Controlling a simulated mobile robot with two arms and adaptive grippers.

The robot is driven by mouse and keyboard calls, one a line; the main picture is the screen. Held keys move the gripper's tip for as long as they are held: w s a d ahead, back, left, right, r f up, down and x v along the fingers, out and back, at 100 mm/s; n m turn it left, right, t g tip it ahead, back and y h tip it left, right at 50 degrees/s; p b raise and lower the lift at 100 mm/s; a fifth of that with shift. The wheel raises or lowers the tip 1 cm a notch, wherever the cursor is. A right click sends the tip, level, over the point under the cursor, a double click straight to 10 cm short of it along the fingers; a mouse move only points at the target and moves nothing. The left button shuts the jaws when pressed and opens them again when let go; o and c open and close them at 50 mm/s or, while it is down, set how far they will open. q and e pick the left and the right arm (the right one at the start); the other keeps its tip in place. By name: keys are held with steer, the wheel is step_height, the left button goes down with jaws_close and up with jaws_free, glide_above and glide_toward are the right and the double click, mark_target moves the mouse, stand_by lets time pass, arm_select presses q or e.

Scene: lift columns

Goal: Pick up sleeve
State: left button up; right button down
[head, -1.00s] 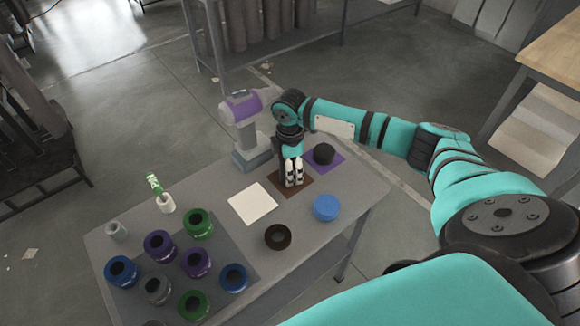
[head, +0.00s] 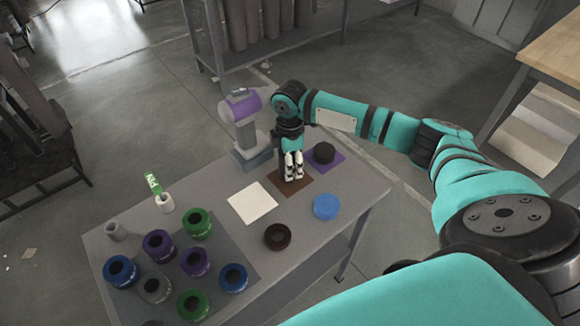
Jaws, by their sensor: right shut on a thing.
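My right gripper (head: 293,168) points down just above the brown mat (head: 303,184) on the grey table. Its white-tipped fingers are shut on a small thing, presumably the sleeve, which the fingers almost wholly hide. I cannot make out its shape or colour. My left gripper is not in view.
A white square (head: 252,203), a dark brown ring (head: 277,236), a blue disc (head: 326,206) and a black disc (head: 324,153) on a purple mat surround the gripper. A purple-and-grey device (head: 242,105) stands behind. Several coloured rings sit on a dark mat (head: 222,240) at left.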

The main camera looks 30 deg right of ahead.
steer(key=shift+s+r, duration=0.3)
steer(key=shift+r, duration=0.6)
steer(key=s, duration=0.5)
steer(key=s+a+r+b, duration=0.1)
steer(key=s, duration=0.3)
steer(key=s+a+b, duration=0.1)
steer(key=s, duration=0.4)
steer(key=shift+s+a+r, duration=0.1)
steer(key=shift+s+r, duration=0.15)
steer(key=shift+s, duration=0.1)
steer(key=r+p, duration=0.5)
steer(key=p, duration=0.2)
steer(key=shift+s+r, duration=0.25)
steer(key=shift+r, duration=0.15)
